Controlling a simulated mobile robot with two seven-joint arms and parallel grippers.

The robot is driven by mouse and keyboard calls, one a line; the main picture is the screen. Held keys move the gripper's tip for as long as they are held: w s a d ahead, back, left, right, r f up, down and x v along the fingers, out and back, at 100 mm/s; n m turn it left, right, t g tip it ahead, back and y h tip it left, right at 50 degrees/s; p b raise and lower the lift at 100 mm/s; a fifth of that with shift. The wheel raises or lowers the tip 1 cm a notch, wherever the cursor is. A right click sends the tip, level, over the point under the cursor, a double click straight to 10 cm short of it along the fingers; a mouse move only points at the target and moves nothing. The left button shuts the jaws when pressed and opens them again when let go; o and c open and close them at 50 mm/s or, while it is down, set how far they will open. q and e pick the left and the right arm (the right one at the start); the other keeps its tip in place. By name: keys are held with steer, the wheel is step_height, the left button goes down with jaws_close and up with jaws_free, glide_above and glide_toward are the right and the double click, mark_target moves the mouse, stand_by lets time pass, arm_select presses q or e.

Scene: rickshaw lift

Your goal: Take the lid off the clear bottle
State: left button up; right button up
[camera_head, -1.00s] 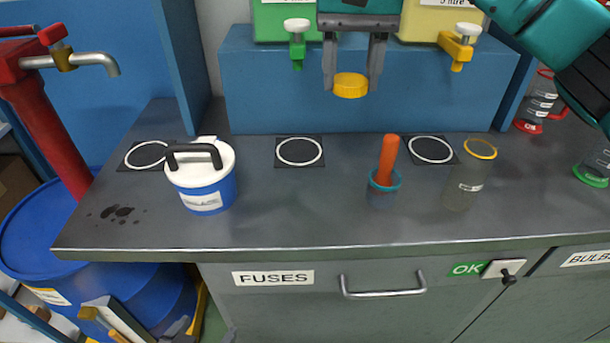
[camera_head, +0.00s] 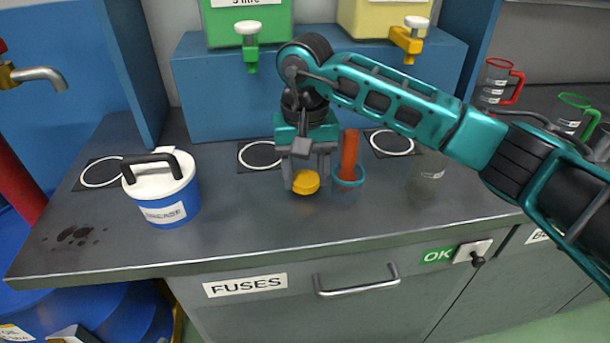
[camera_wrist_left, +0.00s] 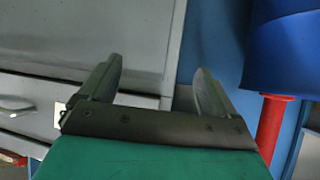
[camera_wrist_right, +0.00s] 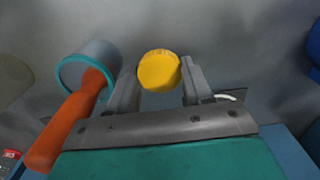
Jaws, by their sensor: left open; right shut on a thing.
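The clear bottle (camera_head: 426,178) stands upright on the grey counter, right of the orange-handled tool; my right arm hides its top now. A second earlier its open, yellow-rimmed mouth showed. The yellow lid (camera_head: 306,182) is apart from the bottle, to its left. My right gripper (camera_head: 306,178) is shut on the lid, low over the counter; I cannot tell whether the lid touches it. The right wrist view also shows the lid (camera_wrist_right: 159,70) between the fingertips. My left gripper (camera_wrist_left: 158,85) is open and empty, in front of the grey cabinet, outside the head view.
The teal-rimmed cup (camera_head: 347,185) with an orange handle (camera_head: 350,152) stands close to the right gripper. A blue-and-white canister (camera_head: 163,190) is at left. Red (camera_head: 498,82) and green (camera_head: 577,113) jugs are at right. The front middle counter is clear.

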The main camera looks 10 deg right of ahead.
steer(key=shift+f, duration=0.6)
steer(key=shift+f, duration=0.15)
steer(key=o, duration=0.9)
